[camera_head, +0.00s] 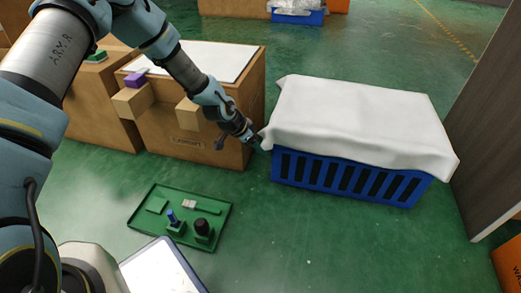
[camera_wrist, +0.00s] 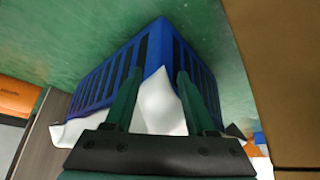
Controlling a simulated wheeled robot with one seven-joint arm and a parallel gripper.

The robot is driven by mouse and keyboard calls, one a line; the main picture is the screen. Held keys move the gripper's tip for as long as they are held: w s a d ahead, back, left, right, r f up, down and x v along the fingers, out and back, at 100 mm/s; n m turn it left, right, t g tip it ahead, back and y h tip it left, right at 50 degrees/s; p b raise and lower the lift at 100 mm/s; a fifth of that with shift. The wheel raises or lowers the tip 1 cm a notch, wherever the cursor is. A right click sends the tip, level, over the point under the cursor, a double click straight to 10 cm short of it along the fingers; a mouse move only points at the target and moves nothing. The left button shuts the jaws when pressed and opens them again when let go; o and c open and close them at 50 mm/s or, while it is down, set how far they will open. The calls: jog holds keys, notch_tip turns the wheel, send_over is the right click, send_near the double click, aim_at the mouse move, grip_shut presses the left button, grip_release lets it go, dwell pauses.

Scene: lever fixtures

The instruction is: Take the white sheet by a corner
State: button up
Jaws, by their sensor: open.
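The white sheet (camera_head: 355,115) lies draped over the top of a blue slatted crate (camera_head: 345,180), its edges hanging a little down the sides. My gripper (camera_head: 257,141) is at the sheet's near left corner in the head view. In the wrist view, my gripper (camera_wrist: 157,95) is open, with one finger on each side of a hanging white corner of the sheet (camera_wrist: 160,108). The blue crate (camera_wrist: 95,80) shows behind the fingers. Whether either finger touches the cloth I cannot tell.
A cardboard box (camera_head: 250,100) with a white top stands left of the crate, close to my arm. A green tray (camera_head: 142,216) with small parts lies on the floor. A grey panel (camera_head: 485,130) rises at the right. Green floor is free in front of the crate.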

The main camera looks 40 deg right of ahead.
jog(key=c, duration=0.8)
grip_shut()
